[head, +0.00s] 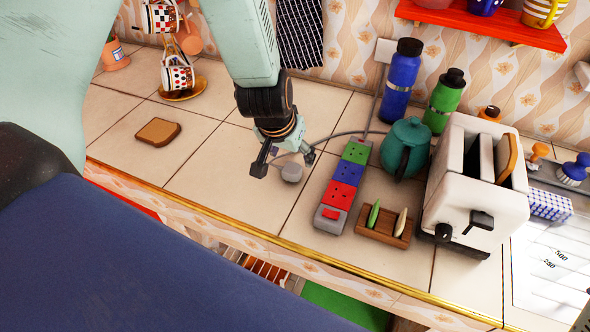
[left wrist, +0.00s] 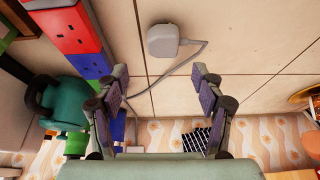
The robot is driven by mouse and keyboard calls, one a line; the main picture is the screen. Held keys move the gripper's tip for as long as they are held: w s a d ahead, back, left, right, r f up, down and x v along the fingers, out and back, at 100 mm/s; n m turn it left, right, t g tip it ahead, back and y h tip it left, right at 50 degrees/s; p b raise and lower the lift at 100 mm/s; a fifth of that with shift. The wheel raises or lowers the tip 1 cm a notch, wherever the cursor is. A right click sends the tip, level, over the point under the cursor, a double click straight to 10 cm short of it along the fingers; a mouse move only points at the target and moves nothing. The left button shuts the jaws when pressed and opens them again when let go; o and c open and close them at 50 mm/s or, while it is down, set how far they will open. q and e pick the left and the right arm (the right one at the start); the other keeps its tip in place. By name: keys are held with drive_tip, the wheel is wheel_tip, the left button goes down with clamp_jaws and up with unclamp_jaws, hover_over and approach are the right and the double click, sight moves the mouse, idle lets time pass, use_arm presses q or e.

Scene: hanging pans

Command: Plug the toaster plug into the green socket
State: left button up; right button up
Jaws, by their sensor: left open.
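The grey plug (head: 291,172) lies on the tiled counter just left of the power strip. It also shows in the left wrist view (left wrist: 162,40), ahead of the fingertips, with its grey cord curling behind a finger. The green socket (head: 356,152) is at the far end of the strip, beyond a blue and a red socket. The white toaster (head: 458,195) stands at the right. My left gripper (head: 284,163) is open and empty above the counter, close over the plug. My right gripper is not in view.
A teal teapot (head: 406,148) and a wooden holder (head: 383,225) stand right of the strip. Blue (head: 401,80) and green (head: 444,101) bottles stand behind. Bread (head: 158,132) and a cup stand (head: 184,90) are at the left. The counter between bread and plug is clear.

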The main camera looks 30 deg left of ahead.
sight(293, 167)
use_arm(q)
drive_tip(key=shift+a+f, duration=0.25)
drive_tip(key=shift+f, duration=0.35)
drive_tip(key=shift+w+f+b, duration=0.15)
drive_tip(key=shift+f+b, duration=0.25)
drive_tip(key=shift+f, duration=0.1)
drive_tip(key=shift+w+f, duration=0.1)
drive_tip(key=shift+f, duration=0.05)
drive_tip(key=shift+w+d, duration=0.15)
drive_tip(key=shift+w, duration=0.05)
drive_tip(key=shift+f, duration=0.35)
drive_tip(key=b+x, duration=0.1)
drive_tip(key=x, duration=0.3)
drive_tip(key=shift+f, duration=0.2)
drive_tip(key=shift+w+f, duration=0.1)
drive_tip(key=shift+w, duration=0.05)
drive_tip(key=shift+s, duration=0.25)
drive_tip(key=shift+c, duration=0.2)
drive_tip(key=shift+w, duration=0.2)
drive_tip(key=c, duration=0.6)
drive_tip(key=shift+s, duration=0.2)
drive_tip(key=c, duration=0.5)
drive_tip(key=shift+w, duration=0.1)
